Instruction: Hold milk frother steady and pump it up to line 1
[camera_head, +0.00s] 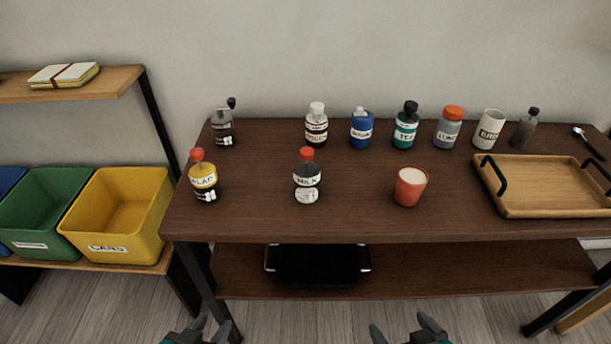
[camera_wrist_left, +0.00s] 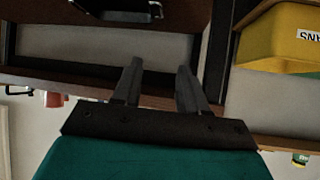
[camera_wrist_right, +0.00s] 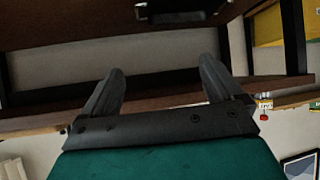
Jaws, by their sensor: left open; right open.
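A dark bottle-shaped container with a red top and a label that seems to read MILK (camera_head: 307,178) stands upright near the front of the dark wooden table, left of centre. It is the likely milk frother; its line marks are too small to read. My left gripper (camera_head: 213,323) is open and empty, low in front of the table's left part. It also shows open in the left wrist view (camera_wrist_left: 160,66). My right gripper (camera_head: 400,323) is open and empty, low in front of the table's middle. It also shows open in the right wrist view (camera_wrist_right: 161,66). Neither touches anything.
A yellow bottle (camera_head: 204,178) with a red top stands left of it, and a red cup (camera_head: 410,187) to its right. Several bottles and a white mug (camera_head: 488,129) line the back. A wooden tray (camera_head: 548,205) is at right. A black item (camera_head: 318,268) sits on the lower shelf.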

